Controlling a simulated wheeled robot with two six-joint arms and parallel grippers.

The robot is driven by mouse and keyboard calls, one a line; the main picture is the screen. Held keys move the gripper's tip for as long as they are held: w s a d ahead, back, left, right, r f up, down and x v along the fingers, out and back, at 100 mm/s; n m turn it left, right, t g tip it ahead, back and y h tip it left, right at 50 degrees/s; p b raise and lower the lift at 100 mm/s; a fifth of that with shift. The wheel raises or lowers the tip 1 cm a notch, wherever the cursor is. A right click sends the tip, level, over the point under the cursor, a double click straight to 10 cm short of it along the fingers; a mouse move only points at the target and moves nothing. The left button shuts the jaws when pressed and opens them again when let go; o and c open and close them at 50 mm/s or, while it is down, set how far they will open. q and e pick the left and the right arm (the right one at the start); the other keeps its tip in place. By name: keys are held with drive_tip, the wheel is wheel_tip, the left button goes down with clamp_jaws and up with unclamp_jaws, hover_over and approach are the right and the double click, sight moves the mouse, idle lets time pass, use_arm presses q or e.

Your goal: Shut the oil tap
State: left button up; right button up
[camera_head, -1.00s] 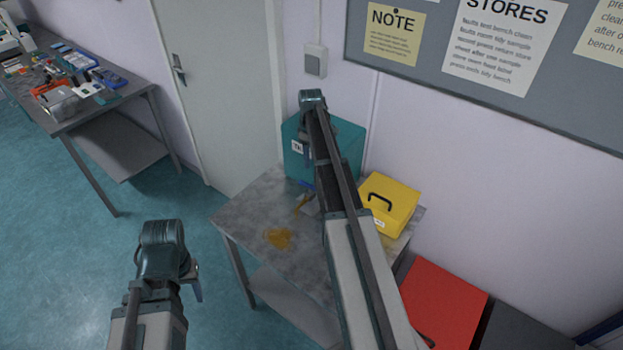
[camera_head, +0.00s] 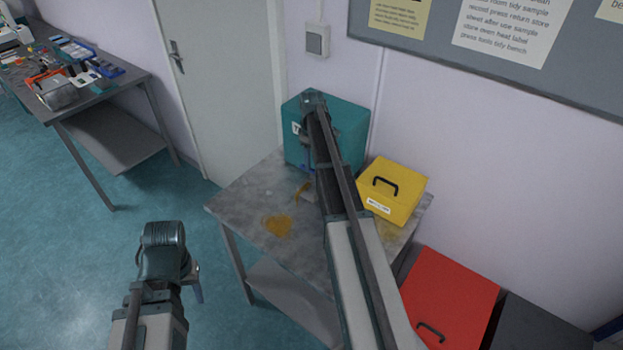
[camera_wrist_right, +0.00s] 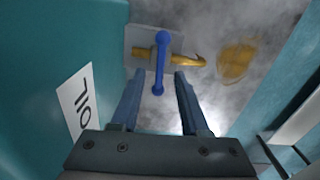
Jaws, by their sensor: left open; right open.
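The oil tap shows in the right wrist view as a blue lever (camera_wrist_right: 161,62) across a brass spout (camera_wrist_right: 186,60), in front of a pale plate. The teal oil container (camera_wrist_right: 45,45) with an "OIL" label is at the left; it also stands on the bench in the head view (camera_head: 348,122). My right gripper (camera_wrist_right: 159,76) is open, with the lever's lower end in view between its fingertips; I cannot tell if they touch. In the head view my right arm hides most of the tap. My left gripper (camera_head: 196,286) is at the lower left, away from the bench.
An oil puddle (camera_head: 277,226) lies on the grey bench (camera_head: 245,203). A yellow box (camera_head: 396,190) stands at its right, by the wall. A red box (camera_head: 450,292) is nearer at the right. A cluttered table (camera_head: 100,93) is at the far left. Floor between is clear.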

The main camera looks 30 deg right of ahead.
sight(311, 173)
wheel_tip(311, 173, down, 5)
drive_tip(key=b, duration=0.4)
clamp_jaws()
